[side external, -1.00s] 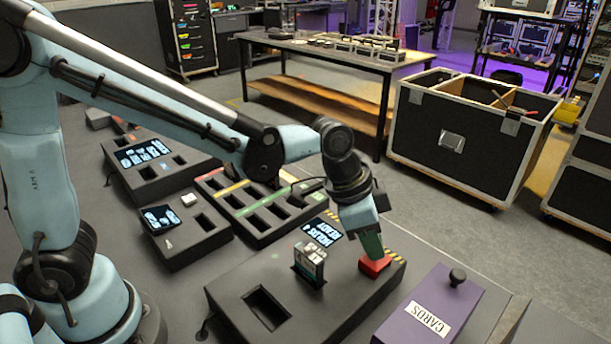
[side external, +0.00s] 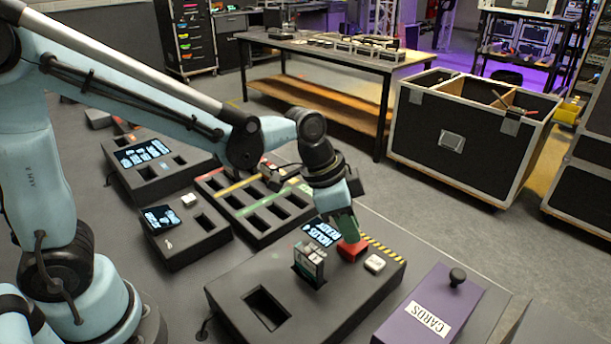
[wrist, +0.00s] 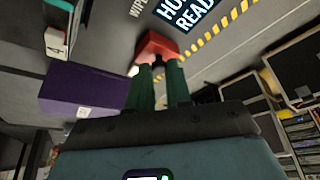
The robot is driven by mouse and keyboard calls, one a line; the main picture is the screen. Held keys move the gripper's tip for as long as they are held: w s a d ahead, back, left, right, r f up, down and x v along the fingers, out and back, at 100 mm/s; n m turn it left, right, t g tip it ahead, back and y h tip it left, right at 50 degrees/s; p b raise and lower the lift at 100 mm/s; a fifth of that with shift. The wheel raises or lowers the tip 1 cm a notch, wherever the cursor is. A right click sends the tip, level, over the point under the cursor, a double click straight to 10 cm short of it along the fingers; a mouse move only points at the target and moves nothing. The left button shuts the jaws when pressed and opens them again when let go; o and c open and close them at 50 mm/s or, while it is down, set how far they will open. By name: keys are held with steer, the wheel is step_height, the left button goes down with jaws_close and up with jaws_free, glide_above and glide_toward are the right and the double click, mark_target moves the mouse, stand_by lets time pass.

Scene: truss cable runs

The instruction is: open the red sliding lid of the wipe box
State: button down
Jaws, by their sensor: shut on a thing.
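The wipe box (side external: 230,290) is a wide dark box with a lit screen (side external: 322,231), a slot and a striped yellow edge. Its red lid (side external: 352,250) sits at the back right of the top, beside the stripes. A white button-like piece (side external: 375,263) lies uncovered just right of the lid. My gripper (side external: 349,238) has green fingers shut on the red lid from above. In the wrist view the lid (wrist: 158,44) shows beyond the fingertips (wrist: 158,68). The fingers partly hide the lid's grip.
A card-like piece (side external: 309,264) stands in the wipe box, near an empty slot (side external: 267,308). A purple CARDS box (side external: 432,305) with a black knob is at the front right. Other slotted boxes (side external: 185,233) stand left and behind.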

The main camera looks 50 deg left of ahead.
steer(key=c, duration=1.1)
jaws_free()
steer(key=shift+o, duration=0.2)
steer(key=v, duration=1.2)
steer(key=s+a+f+n+t+y, duration=0.3)
steer(key=s+a+f+n, duration=0.3)
steer(key=a+n, duration=0.3)
steer(key=shift+a+f+t, duration=0.25)
steer(key=shift+a+t, duration=0.25)
steer(key=shift+a, duration=0.1)
